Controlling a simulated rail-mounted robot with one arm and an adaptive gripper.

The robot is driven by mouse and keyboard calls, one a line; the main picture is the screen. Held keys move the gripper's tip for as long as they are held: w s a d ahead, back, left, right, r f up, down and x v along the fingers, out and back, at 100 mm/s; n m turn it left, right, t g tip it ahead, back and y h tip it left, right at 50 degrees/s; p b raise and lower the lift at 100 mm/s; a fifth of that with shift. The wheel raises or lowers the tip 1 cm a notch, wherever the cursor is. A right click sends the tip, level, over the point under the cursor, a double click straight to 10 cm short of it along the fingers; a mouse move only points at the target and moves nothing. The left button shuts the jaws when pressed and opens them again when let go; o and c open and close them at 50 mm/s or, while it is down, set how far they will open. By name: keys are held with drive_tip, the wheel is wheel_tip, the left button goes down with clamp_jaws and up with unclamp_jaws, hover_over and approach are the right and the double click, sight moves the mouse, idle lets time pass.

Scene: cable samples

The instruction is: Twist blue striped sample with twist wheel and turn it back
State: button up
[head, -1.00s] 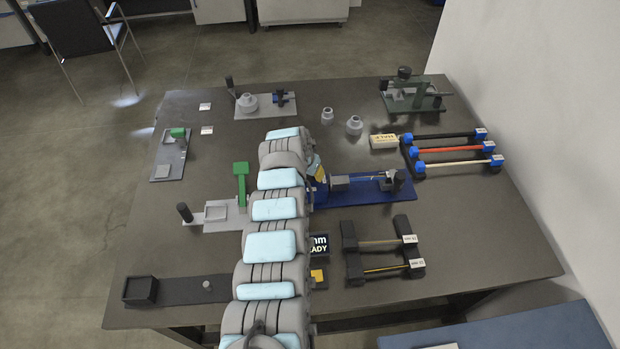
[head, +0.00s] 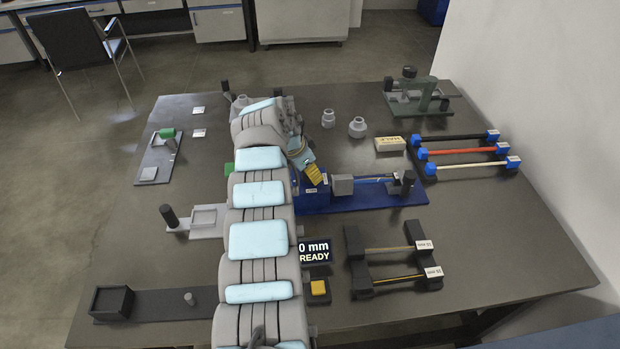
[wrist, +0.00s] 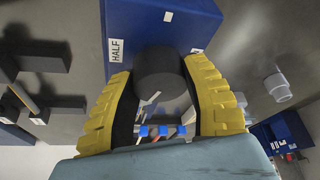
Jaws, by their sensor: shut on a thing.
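The blue twist fixture (head: 385,199) stands mid-table. A thin blue-striped sample (head: 372,178) spans from its grey block (head: 342,185) to the dark post at its right end. My gripper (head: 313,173) is at the fixture's left end with its yellow fingers pointing down at it. In the wrist view the fingers are shut on a dark round wheel (wrist: 160,72), one on each side. The wheel sits against the blue housing (wrist: 190,22), which has a label reading HALF (wrist: 115,36). The wheel's turn angle cannot be told.
A display reading "0 mm READY" (head: 314,251) and a yellow button (head: 318,288) stand in front. Black sample holders (head: 400,266) lie front right. A rack of three blue-ended samples (head: 460,152) is back right. A green-grey device (head: 415,95) stands behind it.

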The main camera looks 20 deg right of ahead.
drive_tip(key=shift+f+m+b, duration=0.1)
drive_tip(key=shift+m+b, duration=0.2)
drive_tip(key=shift+b, duration=0.1)
drive_tip(key=o, duration=1.2)
drive_tip(key=shift+a+r, duration=0.2)
drive_tip(key=shift+r, duration=0.4)
drive_tip(key=w+v, duration=0.1)
drive_tip(key=v, duration=0.9)
drive_tip(key=shift+s+a+r, duration=0.25)
drive_tip(key=shift+s+r, duration=0.15)
drive_tip(key=shift+s, duration=0.05)
